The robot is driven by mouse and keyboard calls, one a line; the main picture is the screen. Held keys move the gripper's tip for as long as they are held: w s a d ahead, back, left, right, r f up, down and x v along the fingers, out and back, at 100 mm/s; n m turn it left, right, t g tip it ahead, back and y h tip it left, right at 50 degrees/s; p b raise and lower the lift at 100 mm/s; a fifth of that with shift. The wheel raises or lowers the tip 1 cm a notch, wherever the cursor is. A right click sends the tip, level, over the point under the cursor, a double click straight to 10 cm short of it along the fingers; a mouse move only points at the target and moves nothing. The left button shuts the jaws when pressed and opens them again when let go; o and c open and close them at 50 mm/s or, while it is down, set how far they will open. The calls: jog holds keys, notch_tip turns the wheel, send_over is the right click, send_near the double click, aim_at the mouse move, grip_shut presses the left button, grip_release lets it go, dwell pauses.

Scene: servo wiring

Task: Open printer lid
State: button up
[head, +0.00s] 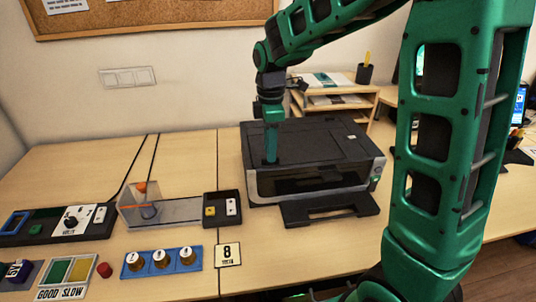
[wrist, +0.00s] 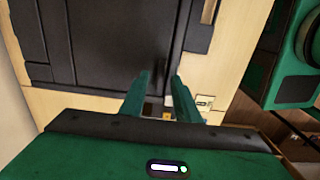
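The black printer (head: 305,150) stands on the desk right of the middle in the head view. Its lid (head: 318,138) is down and flat. The output tray (head: 330,209) sticks out at its front. My gripper (head: 270,158) points down at the left front part of the printer top. In the wrist view the dark printer top (wrist: 100,45) fills the upper part. The two green fingers of my gripper (wrist: 162,80) stand a little apart over the printer's edge, with a narrow dark strip between them. I cannot tell whether they touch the lid.
A wooden shelf (head: 340,105) with papers and a pencil cup (head: 364,74) stands behind the printer. To the left are a small black box with buttons (head: 222,208), a clear bin (head: 140,205), a blue panel with knobs (head: 160,261) and a card marked 8 (head: 228,254).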

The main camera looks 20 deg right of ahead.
jog(key=shift+f, duration=1.25)
jog(key=shift+c, duration=0.6)
grip_shut()
jog(key=shift+r, duration=0.1)
jog(key=shift+w, duration=0.1)
